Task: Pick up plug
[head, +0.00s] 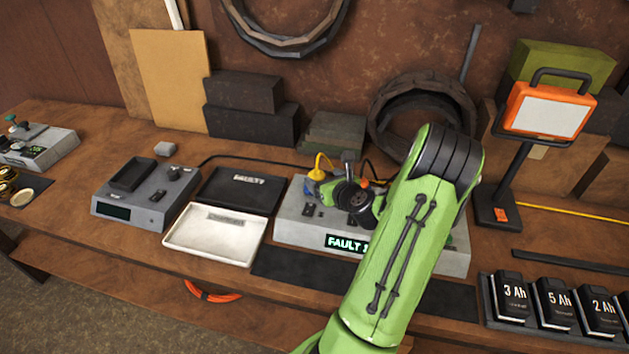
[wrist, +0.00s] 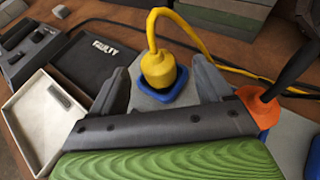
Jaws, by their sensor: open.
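The yellow plug (wrist: 158,68) stands upright in a blue socket (wrist: 160,94) on the grey fault box, with its yellow cable rising from the top. In the head view the plug (head: 318,174) shows at the box's back left. My gripper (wrist: 160,88) is open, with one dark finger on each side of the plug in the wrist view. I cannot tell whether the fingers touch it. In the head view my green arm reaches over the grey fault box (head: 290,228), covers part of its "FAULT" display, and hides much of my gripper.
A white tray (head: 170,242) and a black tray (head: 270,191) marked "FAULTY" lie left of the box. An orange part with a black lever (wrist: 262,105) is close to the right finger. A lamp (head: 545,110) and battery packs (head: 510,318) stand at right.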

